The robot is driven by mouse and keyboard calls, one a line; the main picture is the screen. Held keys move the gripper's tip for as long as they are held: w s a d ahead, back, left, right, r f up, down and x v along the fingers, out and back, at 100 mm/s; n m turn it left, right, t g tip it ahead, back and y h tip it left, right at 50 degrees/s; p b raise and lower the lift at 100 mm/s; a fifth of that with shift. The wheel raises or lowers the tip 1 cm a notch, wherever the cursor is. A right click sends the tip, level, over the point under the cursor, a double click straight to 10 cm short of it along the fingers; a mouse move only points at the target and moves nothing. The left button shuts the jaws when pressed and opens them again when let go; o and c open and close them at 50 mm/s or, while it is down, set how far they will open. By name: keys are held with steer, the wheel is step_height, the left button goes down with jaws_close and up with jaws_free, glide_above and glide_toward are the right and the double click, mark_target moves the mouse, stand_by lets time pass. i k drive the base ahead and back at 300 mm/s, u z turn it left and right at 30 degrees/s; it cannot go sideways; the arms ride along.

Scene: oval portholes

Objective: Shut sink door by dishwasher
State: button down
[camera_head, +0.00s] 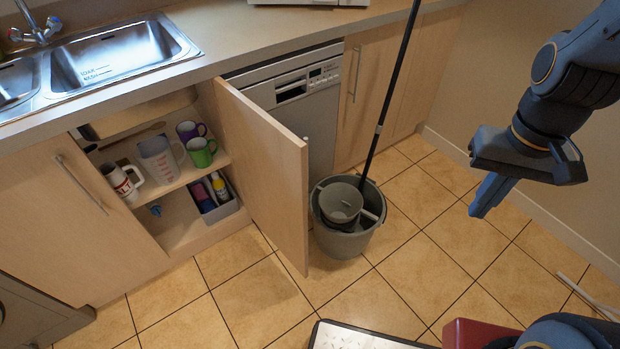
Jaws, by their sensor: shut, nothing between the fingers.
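The sink door (262,165) is a light wooden cabinet door under the sink. It stands wide open, swung out from the cabinet toward the floor, with its edge facing me. The dishwasher (300,95) is silver and sits behind and to the right of the door, partly hidden by it. The open cabinet (165,190) shows a shelf with mugs and a measuring jug, and a caddy of bottles below. My gripper (482,208) is at the right, shut and empty, pointing down above the tiles, well apart from the door.
A grey bucket (345,240) with a mop stands on the floor just right of the door. Another wooden door (75,210) left of the opening is closed. A metal-topped dark object (365,338) lies at the bottom centre.

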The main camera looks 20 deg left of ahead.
mark_target(271, 163)
steer(key=k, duration=0.25)
steer(key=u, duration=0.85)
steer(key=i, duration=0.6)
steer(key=z, duration=0.3)
